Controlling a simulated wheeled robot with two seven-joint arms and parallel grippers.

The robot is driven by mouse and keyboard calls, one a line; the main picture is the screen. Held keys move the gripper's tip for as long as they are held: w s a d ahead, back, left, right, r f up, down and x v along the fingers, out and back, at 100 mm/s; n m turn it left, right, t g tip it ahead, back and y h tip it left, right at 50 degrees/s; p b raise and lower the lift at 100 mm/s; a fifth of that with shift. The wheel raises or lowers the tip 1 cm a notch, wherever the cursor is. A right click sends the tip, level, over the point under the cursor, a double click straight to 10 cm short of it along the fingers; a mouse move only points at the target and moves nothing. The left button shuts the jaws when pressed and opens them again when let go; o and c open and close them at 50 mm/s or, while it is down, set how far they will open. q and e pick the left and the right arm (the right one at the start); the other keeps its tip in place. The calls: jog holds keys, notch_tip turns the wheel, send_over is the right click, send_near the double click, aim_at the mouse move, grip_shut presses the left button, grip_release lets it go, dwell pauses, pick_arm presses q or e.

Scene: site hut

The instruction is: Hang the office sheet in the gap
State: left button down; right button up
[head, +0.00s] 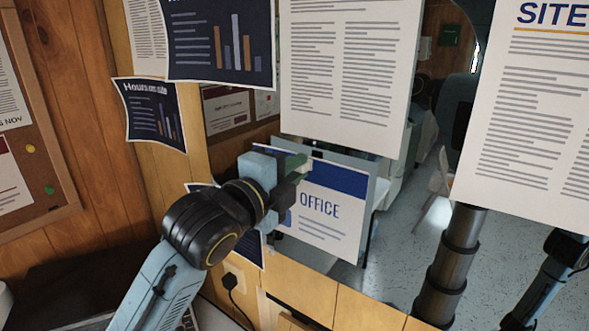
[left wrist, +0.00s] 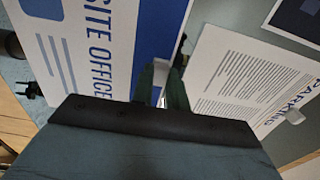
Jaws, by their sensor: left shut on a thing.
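The office sheet (head: 325,215) is white with a blue top band and the word OFFICE. My left gripper (head: 296,172) is shut on its upper left part. The sheet hangs tilted below a large text sheet (head: 345,75); I cannot tell whether it touches anything behind it. In the left wrist view, the office sheet (left wrist: 85,45) reads SITE OFFICE turned sideways, beside the gripper fingers (left wrist: 163,85). A strip of open space (head: 437,110) shows between the text sheet and a sheet headed SITE (head: 525,110); whether it is the gap is unclear. My right gripper is not visible.
Sheets with bar charts hang at upper left (head: 222,45) and lower (head: 150,112). A cork board (head: 60,185) is on the wooden wall. A PARKING sheet (left wrist: 235,80) is close to the fingers in the left wrist view. A plug (head: 230,282) sits below my left arm.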

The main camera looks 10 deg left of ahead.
pick_arm(q)
jog(key=shift+x, duration=0.95)
dwell(0.7)
jog(key=shift+s, duration=0.1)
jog(key=shift+p, duration=0.55)
dwell(0.8)
jog(key=shift+s+a+p, duration=0.15)
jog(key=shift+s+p, duration=0.25)
jog(key=shift+s, duration=0.05)
dwell(1.1)
jog(key=shift+w, duration=0.55)
dwell(0.8)
jog(key=shift+s, duration=0.1)
jog(key=shift+p, duration=0.45)
dwell(1.5)
